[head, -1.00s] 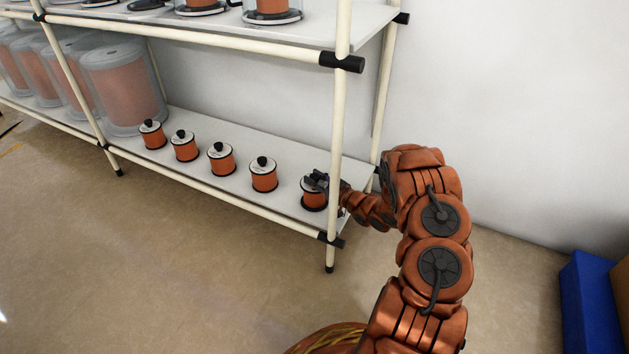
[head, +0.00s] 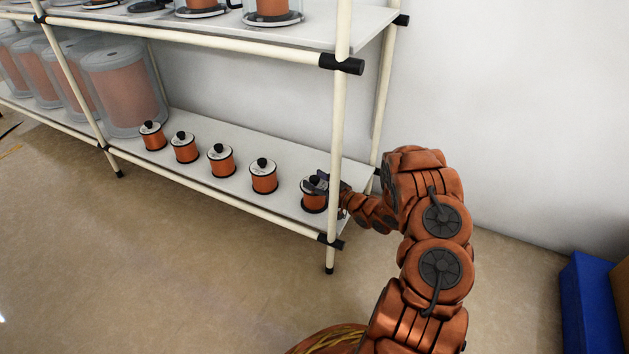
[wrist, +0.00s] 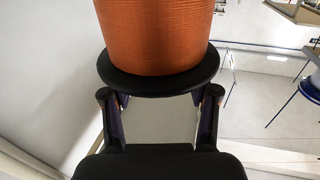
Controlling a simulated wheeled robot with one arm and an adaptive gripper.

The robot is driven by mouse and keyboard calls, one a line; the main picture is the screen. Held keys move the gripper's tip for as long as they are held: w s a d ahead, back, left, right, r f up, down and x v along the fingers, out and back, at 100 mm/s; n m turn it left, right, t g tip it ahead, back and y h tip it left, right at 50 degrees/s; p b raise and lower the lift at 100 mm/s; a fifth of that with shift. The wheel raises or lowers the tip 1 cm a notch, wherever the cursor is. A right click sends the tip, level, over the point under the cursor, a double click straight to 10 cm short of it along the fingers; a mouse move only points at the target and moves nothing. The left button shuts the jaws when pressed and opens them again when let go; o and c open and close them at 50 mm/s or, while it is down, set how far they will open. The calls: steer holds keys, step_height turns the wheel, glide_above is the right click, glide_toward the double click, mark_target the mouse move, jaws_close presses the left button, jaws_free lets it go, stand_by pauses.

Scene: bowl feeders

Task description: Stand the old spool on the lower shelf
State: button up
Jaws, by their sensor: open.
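The spool at the right end of the row (head: 314,201), wound with copper wire, stands upright on the lower shelf (head: 240,147). A black knob shows on its pale top. My gripper (head: 324,178) is open at the spool's upper right side, partly hidden by the shelf post. In the wrist view, the copper winding and black flange of a spool (wrist: 160,40) are just beyond my open gripper (wrist: 160,95). The gap between the fingers is empty.
Several similar spools (head: 221,160) stand in a row to the left, with large clear-cased spools (head: 123,85) beyond them. A cream post (head: 338,130) rises in front of my gripper. The upper shelf (head: 320,28) is overhead. A blue box (head: 588,300) stands at right.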

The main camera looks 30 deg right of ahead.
steer(key=p+v, duration=0.2)
steer(key=v, duration=0.9)
steer(key=shift+s, duration=0.25)
steer(key=shift+d+r, duration=0.1)
steer(key=shift+d, duration=0.05)
